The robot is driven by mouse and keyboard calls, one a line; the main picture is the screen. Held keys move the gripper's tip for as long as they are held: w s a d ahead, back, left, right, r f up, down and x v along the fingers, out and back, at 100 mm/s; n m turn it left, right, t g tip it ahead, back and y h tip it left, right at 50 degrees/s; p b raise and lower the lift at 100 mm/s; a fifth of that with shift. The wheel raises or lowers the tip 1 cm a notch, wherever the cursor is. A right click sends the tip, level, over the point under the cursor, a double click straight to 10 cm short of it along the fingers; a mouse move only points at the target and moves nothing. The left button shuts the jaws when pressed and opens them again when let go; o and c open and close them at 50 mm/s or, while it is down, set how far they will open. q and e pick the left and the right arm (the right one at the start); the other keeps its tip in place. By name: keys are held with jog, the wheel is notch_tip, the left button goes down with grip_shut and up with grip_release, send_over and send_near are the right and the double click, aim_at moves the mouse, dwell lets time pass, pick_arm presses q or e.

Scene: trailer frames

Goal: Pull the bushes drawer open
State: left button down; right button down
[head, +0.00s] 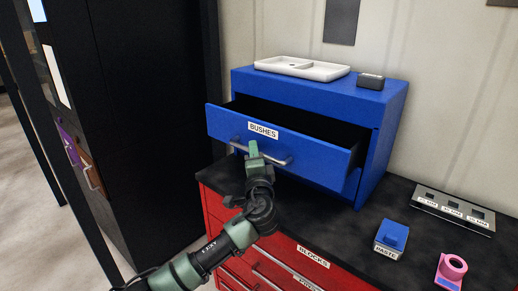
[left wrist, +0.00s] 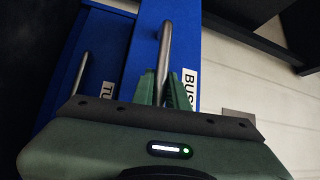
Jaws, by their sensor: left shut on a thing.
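The bushes drawer (head: 300,147) is the upper drawer of a blue cabinet (head: 389,120). It stands well out from the cabinet, and its dark inside shows behind the front. A white BUSHES label (head: 263,130) is on its front, above a grey bar handle (head: 276,158). My left gripper (head: 254,150) is at the handle. In the left wrist view the green fingers (left wrist: 165,88) are shut on the bar handle (left wrist: 165,45), with part of the label beside them. My right gripper is not in view.
A white tray (head: 301,68) and a small dark box (head: 370,81) sit on the cabinet. A blue paste box (head: 391,238), a pink tape dispenser (head: 452,269) and a grey slotted plate (head: 453,209) stand on the black worktop at right. Red drawers (head: 250,250) are below.

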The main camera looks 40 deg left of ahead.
pick_arm(q)
jog(key=shift+s+f, duration=0.15)
jog(key=shift+s, duration=0.6)
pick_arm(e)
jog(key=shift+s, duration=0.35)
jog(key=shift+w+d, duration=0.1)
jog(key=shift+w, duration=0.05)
pick_arm(q)
jog(key=c, duration=1.7)
grip_release()
jog(key=shift+d, duration=0.1)
